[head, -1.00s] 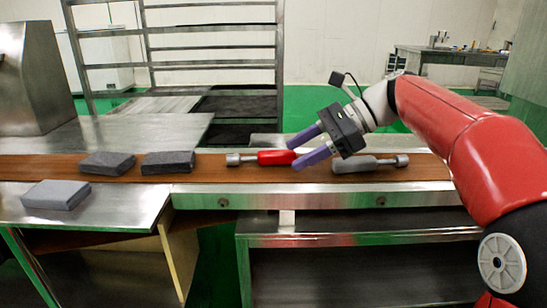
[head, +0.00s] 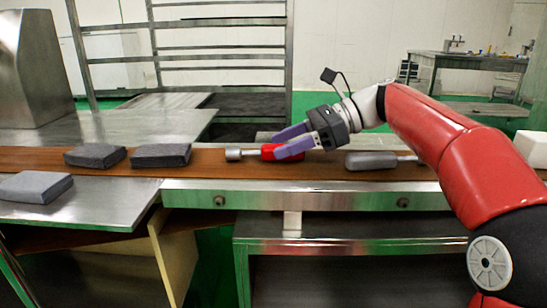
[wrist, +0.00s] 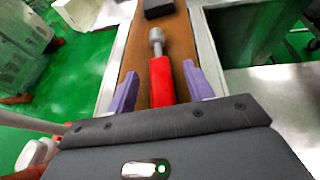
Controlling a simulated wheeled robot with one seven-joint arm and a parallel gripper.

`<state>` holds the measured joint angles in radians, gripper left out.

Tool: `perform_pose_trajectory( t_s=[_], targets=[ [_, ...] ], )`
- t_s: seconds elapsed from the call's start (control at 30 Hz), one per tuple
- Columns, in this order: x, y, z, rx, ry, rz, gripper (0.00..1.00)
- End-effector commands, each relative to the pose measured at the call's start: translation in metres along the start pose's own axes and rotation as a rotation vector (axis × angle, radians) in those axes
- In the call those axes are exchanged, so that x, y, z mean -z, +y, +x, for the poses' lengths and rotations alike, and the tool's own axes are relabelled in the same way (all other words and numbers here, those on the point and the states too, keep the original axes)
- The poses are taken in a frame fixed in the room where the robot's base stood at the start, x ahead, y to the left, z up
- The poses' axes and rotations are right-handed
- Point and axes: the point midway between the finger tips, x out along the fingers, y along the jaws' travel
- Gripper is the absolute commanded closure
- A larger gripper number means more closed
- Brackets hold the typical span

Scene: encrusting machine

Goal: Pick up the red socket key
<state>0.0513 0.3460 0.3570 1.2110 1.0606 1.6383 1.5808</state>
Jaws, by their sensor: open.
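The red socket key (head: 268,153) lies on the brown conveyor belt, with its grey metal socket end pointing left in the head view. In the wrist view the red handle (wrist: 161,80) lies lengthwise between my gripper's two purple fingers, with the socket end beyond the fingertips. My gripper (head: 280,143) is open around the red handle. A gap shows between each finger and the handle in the wrist view (wrist: 160,88). In the head view the fingers partly hide the handle.
A grey socket key (head: 372,161) lies on the belt to the right. Two dark grey blocks (head: 160,155) lie on the belt to the left. A lighter grey block (head: 35,187) rests on the metal table. A metal rail (head: 320,197) runs along the belt's front edge.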

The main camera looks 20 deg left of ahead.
Motion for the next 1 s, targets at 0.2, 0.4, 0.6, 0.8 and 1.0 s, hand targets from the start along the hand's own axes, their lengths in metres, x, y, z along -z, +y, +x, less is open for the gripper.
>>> perform_pose_trajectory(
  t_s=[0.2, 0.4, 0.6, 0.8, 1.0],
  targets=[
    [0.0, 0.001, 0.025, 0.0, 0.0, -0.002, 0.48],
    [-0.001, 0.001, 0.025, 0.001, 0.0, -0.001, 0.51],
    [-0.001, 0.0, 0.025, 0.001, 0.0, -0.001, 0.77],
    [-0.001, 0.001, 0.025, 0.001, 0.0, -0.001, 0.99],
    [-0.001, 0.0, 0.024, 0.001, 0.0, -0.001, 0.99]
  ],
)
